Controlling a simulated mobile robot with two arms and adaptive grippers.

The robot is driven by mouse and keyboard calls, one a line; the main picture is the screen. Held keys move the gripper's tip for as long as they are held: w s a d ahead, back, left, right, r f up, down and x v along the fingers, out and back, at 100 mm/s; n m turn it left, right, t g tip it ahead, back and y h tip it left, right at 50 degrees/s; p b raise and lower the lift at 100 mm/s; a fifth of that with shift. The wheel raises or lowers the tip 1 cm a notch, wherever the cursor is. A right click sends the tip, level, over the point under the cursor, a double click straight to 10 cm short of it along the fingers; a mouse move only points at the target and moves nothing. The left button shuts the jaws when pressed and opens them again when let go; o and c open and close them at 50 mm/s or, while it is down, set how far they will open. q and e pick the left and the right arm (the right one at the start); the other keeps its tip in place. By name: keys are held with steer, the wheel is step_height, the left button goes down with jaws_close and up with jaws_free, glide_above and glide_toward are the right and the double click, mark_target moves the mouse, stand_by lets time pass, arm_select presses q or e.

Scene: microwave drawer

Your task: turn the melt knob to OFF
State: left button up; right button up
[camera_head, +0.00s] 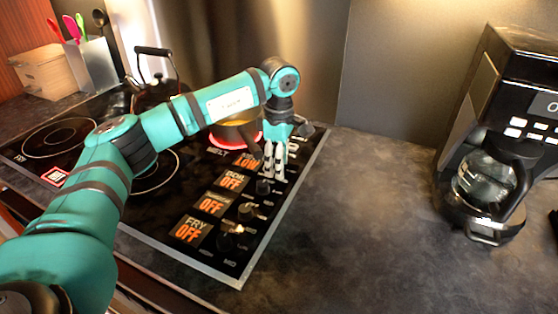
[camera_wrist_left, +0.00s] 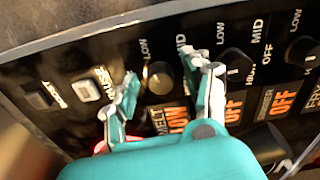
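The stove's melt knob (camera_wrist_left: 160,78) is a dark round knob with LOW and MID marked around it. The melt display reads LOW in the head view (camera_head: 246,162) and in the left wrist view (camera_wrist_left: 173,119). My left gripper (camera_head: 274,170) is over the knob row at the melt end, and its fingers hide the melt knob in the head view. In the left wrist view the fingers of my left gripper (camera_wrist_left: 168,78) are spread, with the knob between them and visible gaps on both sides. My right gripper is not in view.
The boil display (camera_head: 231,182) and fry display (camera_head: 191,231) read OFF, with knobs beside them. A pot (camera_head: 238,132) sits on a glowing red burner behind my arm. A black kettle (camera_head: 155,85) stands farther back. A coffee maker (camera_head: 500,140) stands right; the counter between is clear.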

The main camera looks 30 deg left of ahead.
arm_select(q)
jaws_close()
steer(key=n, duration=0.3)
steer(key=shift+w+n, duration=0.1)
steer(key=shift+n, duration=0.2)
steer(key=n, duration=0.3)
steer(key=shift+n+p, duration=0.3)
steer(key=shift+p, duration=0.1)
steer(key=n, duration=0.6)
steer(key=shift+w+a+r+n+p, duration=0.1)
steer(key=shift+a+n+p, duration=0.05)
steer(key=shift+n+p, duration=0.2)
steer(key=shift+o, duration=0.5)
jaws_free()
